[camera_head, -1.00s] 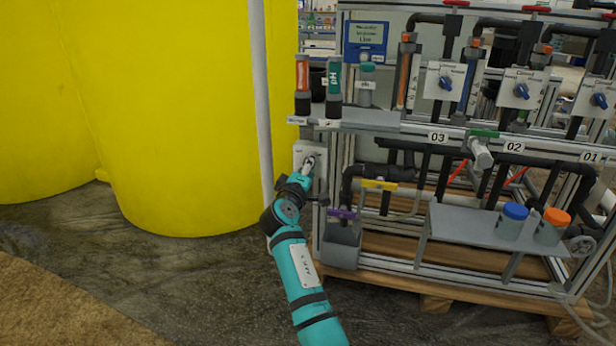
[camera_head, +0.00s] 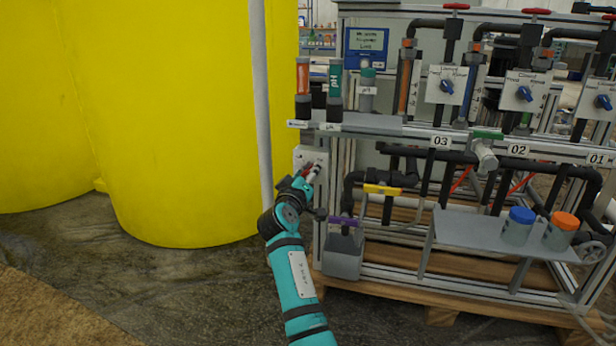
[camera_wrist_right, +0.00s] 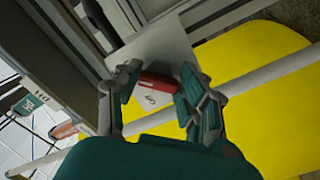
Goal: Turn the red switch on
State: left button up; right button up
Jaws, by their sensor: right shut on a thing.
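The red switch (camera_wrist_right: 158,81) shows in the right wrist view on a pale plate (camera_wrist_right: 162,48), with my right gripper (camera_wrist_right: 152,84) around it, one finger on each side. The fingers are shut on the switch. In the head view the plate (camera_head: 309,156) is on the left upright of the skid, and my right gripper (camera_head: 312,172) is at its front. The switch is mostly hidden by the gripper in the head view. My left gripper is not in view.
A large yellow tank (camera_head: 170,120) and a pale vertical pipe (camera_head: 261,100) stand just left of my right arm. A grey box (camera_head: 343,258) and a purple-handled valve (camera_head: 343,221) are close on its right. A shelf (camera_head: 460,229) holds two capped jars.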

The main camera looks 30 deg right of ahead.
jog(key=shift+f, duration=0.1)
jog(key=o, duration=1.2)
jog(key=shift+c, duration=0.2)
jog(key=v, duration=0.7)
jog(key=shift+s+a, duration=0.2)
